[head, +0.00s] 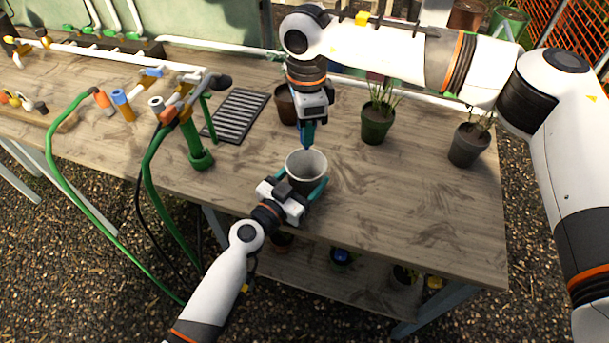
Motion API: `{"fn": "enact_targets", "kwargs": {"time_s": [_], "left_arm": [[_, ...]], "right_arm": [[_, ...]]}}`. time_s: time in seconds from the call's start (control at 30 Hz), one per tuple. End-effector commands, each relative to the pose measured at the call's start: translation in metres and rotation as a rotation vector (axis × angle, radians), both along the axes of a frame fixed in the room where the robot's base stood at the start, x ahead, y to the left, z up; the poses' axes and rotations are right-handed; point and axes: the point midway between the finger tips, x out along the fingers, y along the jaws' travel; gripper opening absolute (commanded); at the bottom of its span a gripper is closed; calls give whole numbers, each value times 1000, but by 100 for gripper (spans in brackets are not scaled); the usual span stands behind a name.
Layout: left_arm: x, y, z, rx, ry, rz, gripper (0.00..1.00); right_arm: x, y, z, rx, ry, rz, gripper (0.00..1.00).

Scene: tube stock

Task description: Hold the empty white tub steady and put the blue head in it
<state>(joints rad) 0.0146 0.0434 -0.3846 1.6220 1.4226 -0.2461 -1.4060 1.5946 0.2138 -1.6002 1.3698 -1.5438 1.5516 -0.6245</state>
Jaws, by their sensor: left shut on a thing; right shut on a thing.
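The white tub (306,167) stands upright near the table's front edge, with its open top facing up. I see nothing in it, though its bottom is hard to see. My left gripper (306,190) is shut on the tub from the front, with its teal fingers around the sides. My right gripper (307,140) points down just behind and above the tub's rim. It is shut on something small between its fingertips. This appears to be the blue head, but it is largely hidden and its blue blends with the fingers.
A brown pot (286,106) stands close behind my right gripper. Green (376,124) and dark grey (466,146) plant pots stand to the right. The table (420,210) is clear at front right.

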Motion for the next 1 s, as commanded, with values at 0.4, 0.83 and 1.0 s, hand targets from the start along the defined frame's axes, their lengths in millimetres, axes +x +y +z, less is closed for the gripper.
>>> {"fn": "enact_targets", "kwargs": {"time_s": [0.4,0.83,1.0], "left_arm": [[0,0,0,1,1,0,50],[0,0,0,1,1,0,50],[0,0,0,1,1,0,50]], "right_arm": [[0,0,-30,0,2,0,2],[0,0,-59,1,1,0,2],[0,0,-63,0,0,1,2]]}}
